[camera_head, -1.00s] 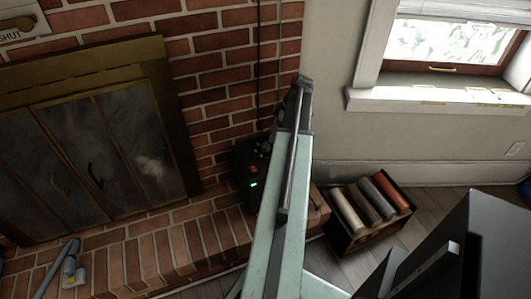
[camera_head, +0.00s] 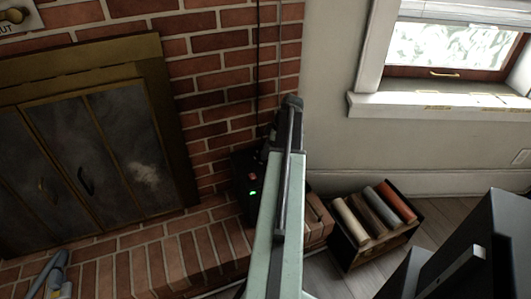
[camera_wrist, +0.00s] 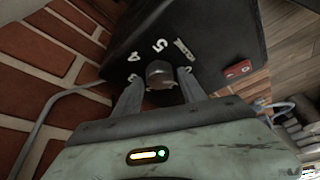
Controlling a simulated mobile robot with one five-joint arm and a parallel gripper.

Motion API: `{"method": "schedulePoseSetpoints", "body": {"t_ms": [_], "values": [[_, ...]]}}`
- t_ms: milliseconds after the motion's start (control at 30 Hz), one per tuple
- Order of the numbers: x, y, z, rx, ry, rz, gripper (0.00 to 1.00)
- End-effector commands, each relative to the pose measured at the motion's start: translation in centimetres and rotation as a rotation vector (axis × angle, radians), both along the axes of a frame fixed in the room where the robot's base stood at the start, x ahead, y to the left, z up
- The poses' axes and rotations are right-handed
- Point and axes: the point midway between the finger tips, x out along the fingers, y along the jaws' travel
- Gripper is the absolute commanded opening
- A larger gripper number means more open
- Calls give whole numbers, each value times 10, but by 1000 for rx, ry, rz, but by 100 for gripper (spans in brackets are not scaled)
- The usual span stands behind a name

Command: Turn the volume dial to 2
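In the wrist view my gripper (camera_wrist: 158,76) is open, with one finger on each side of the dial and a small gap visible on both sides. In the head view the box (camera_head: 243,178), with a green light, stands on the brick hearth, partly hidden by my arm; my gripper (camera_head: 288,104) is above it.
A red switch (camera_wrist: 238,70) sits on the box to the right of the dial. A grey cable (camera_wrist: 50,100) runs beside the box. A crate of coloured rolls (camera_head: 347,258) stands on the floor to the right. A brick wall (camera_head: 222,75) is behind the box.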

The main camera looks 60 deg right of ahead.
Motion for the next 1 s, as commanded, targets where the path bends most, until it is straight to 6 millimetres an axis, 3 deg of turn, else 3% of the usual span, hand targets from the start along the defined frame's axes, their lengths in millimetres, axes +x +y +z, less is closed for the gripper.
{"method": "schedulePoseSetpoints", "body": {"t_ms": [33, 133, 167, 200, 567, 1000], "values": [[0, 0, 0, 0, 0, 0, 31], [0, 0, 0, 0, 0, 0, 3], [0, 0, 0, 0, 0, 0, 0], [1, 8, 0, -1, 0, 3, 0], [1, 4, 0, 2, 1, -76, 0], [1, 7, 0, 0, -1, -446, 0]]}}
